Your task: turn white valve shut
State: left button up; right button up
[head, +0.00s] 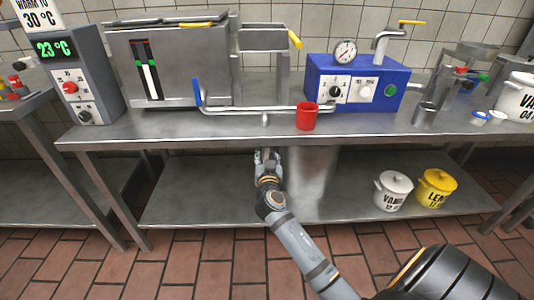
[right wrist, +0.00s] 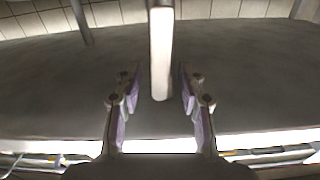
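The white valve's handle (head: 265,118) hangs down from the silver pipe (head: 240,111) above the steel table, small in the head view. In the right wrist view a pale white handle (right wrist: 161,50) points toward me, with its rounded end between the fingers. My right gripper (head: 266,155) is at the table's front edge, below the handle in the head picture. In the right wrist view this gripper (right wrist: 160,88) is open, one finger on each side of the handle, with gaps on both sides. My left gripper is not in view.
A red cup (head: 307,117) stands just right of the handle. A blue lever (head: 197,92) and a yellow lever (head: 294,39) are nearby. A blue machine (head: 318,75) stands at right. The steel table's front edge (head: 200,141) lies close to my right gripper.

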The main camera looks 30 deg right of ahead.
jog(key=shift+w+d, duration=0.1)
grip_shut()
dwell(0.7)
